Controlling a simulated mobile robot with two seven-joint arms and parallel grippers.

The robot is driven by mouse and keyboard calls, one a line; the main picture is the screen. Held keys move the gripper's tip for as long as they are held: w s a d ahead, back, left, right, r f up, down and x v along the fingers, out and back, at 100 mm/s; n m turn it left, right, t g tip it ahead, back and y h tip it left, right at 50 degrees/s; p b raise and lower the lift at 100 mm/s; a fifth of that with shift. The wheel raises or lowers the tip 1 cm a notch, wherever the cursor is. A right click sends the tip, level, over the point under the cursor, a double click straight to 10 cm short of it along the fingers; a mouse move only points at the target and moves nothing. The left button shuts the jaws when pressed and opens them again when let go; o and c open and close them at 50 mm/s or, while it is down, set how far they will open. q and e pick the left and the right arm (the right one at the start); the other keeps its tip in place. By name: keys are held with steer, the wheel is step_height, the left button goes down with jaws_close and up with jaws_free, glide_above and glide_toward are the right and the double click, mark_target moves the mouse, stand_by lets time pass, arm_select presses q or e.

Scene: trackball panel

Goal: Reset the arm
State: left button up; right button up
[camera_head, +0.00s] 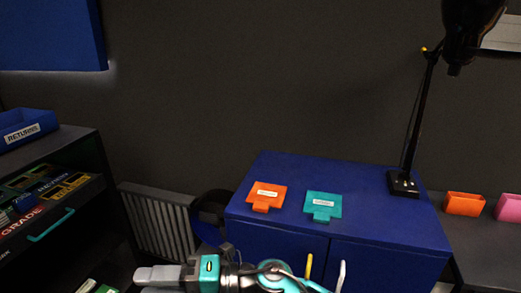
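One arm of mine reaches in from the bottom centre and points left; I take it as my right arm. Its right gripper (155,275) has pale grey fingers and a teal body, low in front of the radiator. The fingers are seen side-on, so I cannot tell whether they are open or shut. No object shows between them. My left gripper is not in view.
A blue cabinet (285,170) carries an orange tray (266,203), a teal tray (322,213) and a black desk lamp (403,183). An orange bin (464,204) and a pink bin (510,212) stand right. A grey radiator (158,220), an open drawer (50,228) and a blue RETURNS bin (35,120) are left.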

steer(key=w+d+f+m+t+h, duration=0.3)
steer(key=d+m+t, duration=0.55)
steer(key=m, duration=0.35)
steer(key=w+d+f+m+t+h, duration=0.35)
steer(key=d+m+t, duration=0.5)
steer(key=m, duration=0.35)
steer(key=s+d+f+m+g+h, duration=0.4)
steer(key=s+d+f+m+h, duration=0.6)
steer(key=s+d+f, duration=0.3)
steer(key=d+f, duration=0.2)
steer(key=d, duration=0.2)
steer(key=shift+d+f+g, duration=0.3)
steer(key=shift+d, duration=0.05)
